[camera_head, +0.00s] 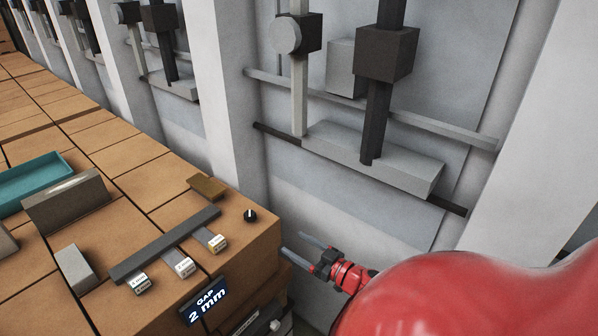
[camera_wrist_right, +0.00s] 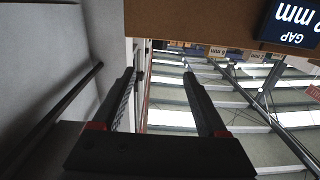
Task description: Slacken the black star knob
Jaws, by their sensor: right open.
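A small black knob (camera_head: 250,215) with a white mark sits on top of the brown brick-like bench (camera_head: 232,238), near its right corner. I cannot make out a star shape on it, so I cannot tell if it is the star knob. My right gripper (camera_head: 291,243) is open, with nothing seen between its fingers, just right of the bench's side and lower than its top. It is apart from the knob. In the right wrist view the two dark fingers (camera_wrist_right: 158,76) stand apart, and no knob shows there. My left gripper is not in view.
A "GAP 2 mm" sign (camera_head: 206,301) is on the bench's front; it also shows in the wrist view (camera_wrist_right: 291,24). A dark bar (camera_head: 165,247) with labelled blocks, grey blocks and a teal tray (camera_head: 30,182) are on the bench. Grey wall fixtures (camera_head: 375,155) stand behind my right gripper.

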